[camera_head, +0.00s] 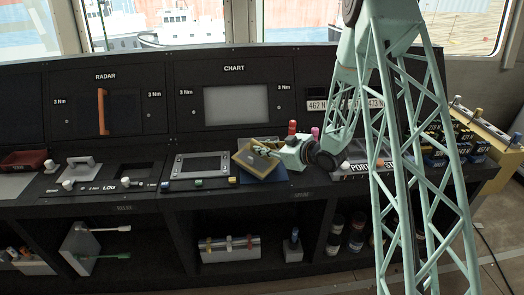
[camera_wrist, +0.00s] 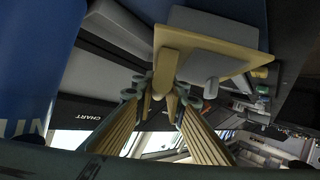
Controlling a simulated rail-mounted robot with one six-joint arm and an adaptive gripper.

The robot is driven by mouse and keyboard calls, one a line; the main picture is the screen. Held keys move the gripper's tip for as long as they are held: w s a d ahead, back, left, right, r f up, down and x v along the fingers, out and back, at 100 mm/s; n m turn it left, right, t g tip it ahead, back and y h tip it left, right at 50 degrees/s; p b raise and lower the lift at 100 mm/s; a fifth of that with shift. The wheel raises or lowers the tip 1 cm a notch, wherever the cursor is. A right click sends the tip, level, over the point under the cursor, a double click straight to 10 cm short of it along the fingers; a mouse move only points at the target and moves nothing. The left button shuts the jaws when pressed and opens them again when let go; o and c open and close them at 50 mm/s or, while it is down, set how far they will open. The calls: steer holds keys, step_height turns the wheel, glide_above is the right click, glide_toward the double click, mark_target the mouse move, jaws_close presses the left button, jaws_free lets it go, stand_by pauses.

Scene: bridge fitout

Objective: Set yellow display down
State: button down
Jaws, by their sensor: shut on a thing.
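The yellow display (camera_head: 247,161) is a flat panel with a yellow frame and a grey face. It is tilted above the console's sloping desk, near a dark blue panel (camera_head: 282,173). My gripper (camera_head: 268,151) is shut on the display from its right side. In the wrist view the display (camera_wrist: 222,48) fills the upper middle, and my gripper (camera_wrist: 168,88) closes on a yellow part that sticks out from it. Whether the display touches the blue panel is unclear.
A grey-framed screen (camera_head: 196,167) with coloured knobs lies left of the display. The CHART screen (camera_head: 236,104) is on the upright panel behind. A red knob (camera_head: 292,127) and a pink one (camera_head: 315,132) stand close by. Dark boxes (camera_head: 436,158) are stacked at the right.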

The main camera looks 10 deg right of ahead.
steer(key=shift+s+f, duration=0.35)
steer(key=shift+f, duration=0.35)
steer(key=c, duration=2.6)
jaws_free()
steer(key=shift+w+a+f, duration=0.1)
steer(key=shift+a, duration=0.05)
steer(key=shift+c, duration=0.2)
steer(key=shift+w+r, duration=0.1)
steer(key=shift+r, duration=0.15)
steer(key=shift+s+d+r, duration=0.3)
steer(key=shift+s+d, duration=0.1)
steer(key=p+v, duration=0.1)
steer(key=v, duration=0.9)
steer(key=shift+s+d+r, duration=0.15)
steer(key=shift+s+r, duration=0.1)
steer(key=shift+r, duration=0.05)
